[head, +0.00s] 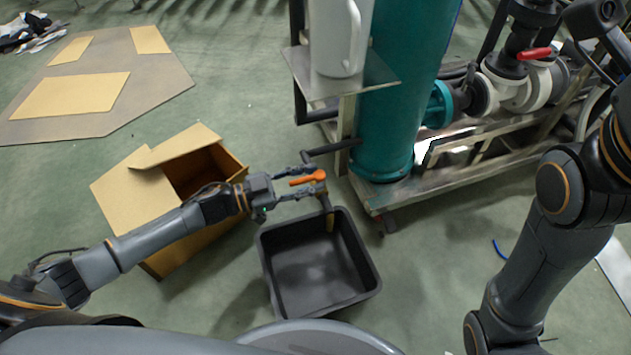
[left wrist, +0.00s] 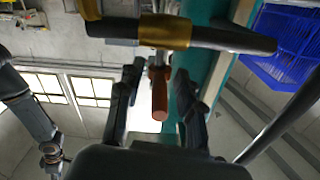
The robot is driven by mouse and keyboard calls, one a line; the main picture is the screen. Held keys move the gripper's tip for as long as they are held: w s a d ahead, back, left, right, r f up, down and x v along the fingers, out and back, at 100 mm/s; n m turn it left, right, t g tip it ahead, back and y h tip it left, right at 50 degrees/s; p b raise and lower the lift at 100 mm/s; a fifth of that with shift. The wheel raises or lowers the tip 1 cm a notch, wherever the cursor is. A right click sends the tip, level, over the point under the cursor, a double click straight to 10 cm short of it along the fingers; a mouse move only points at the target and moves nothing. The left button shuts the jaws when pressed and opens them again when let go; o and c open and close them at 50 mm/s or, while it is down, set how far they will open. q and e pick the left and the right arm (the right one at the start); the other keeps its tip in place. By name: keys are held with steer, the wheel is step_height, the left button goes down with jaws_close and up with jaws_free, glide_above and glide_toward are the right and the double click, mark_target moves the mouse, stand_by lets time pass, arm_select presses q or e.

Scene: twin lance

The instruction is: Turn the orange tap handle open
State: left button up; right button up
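The orange tap handle (head: 307,178) is a short lever on a dark pipe (head: 335,149) that comes out from the teal column's stand. My left gripper (head: 312,173) reaches it from the left, with one finger on each side of the handle. In the left wrist view the handle (left wrist: 160,95) points toward the camera, between the two spread fingers of the gripper (left wrist: 158,72), with gaps seen on both sides. I cannot tell whether a finger touches it. My right gripper is out of view; only the right arm shows.
A black bin (head: 318,265) stands on the floor below the tap. An open cardboard box (head: 192,225) is under my left arm. The teal column (head: 405,90) and a metal shelf (head: 345,75) with a white jug (head: 340,35) stand behind. A red-handled valve (head: 534,54) is farther right.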

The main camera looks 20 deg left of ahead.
arm_select(q)
steer(key=shift+x, duration=0.95)
steer(key=shift+c, duration=0.2)
jaws_close()
